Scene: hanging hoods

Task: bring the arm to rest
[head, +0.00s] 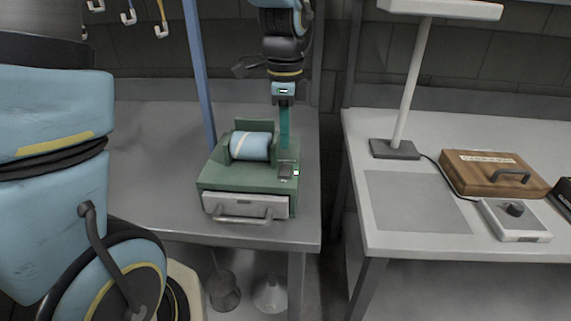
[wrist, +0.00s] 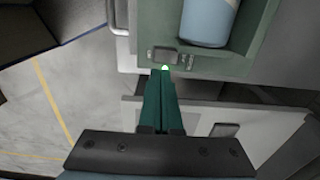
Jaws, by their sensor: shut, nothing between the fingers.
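My gripper (head: 285,150) hangs pointing down at the right side of a green box-like unit on the left bench in the head view. Its green fingers are together with nothing between them. In the wrist view the gripper (wrist: 165,75) has its fingertips close to a small metal latch plate with a lit green spot on the green unit (wrist: 237,50). I cannot tell whether the tips touch it. In the head view the green unit (head: 215,178) holds a pale blue roll (head: 250,146) and has a white drawer front (head: 245,205) with a handle.
A blue post (head: 200,70) stands left of the unit. The right bench (head: 385,245) holds a lamp (head: 395,149), a brown case (head: 492,172) and a white box with a knob (head: 516,219). A gap separates the benches. Hooks (head: 161,20) hang at upper left.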

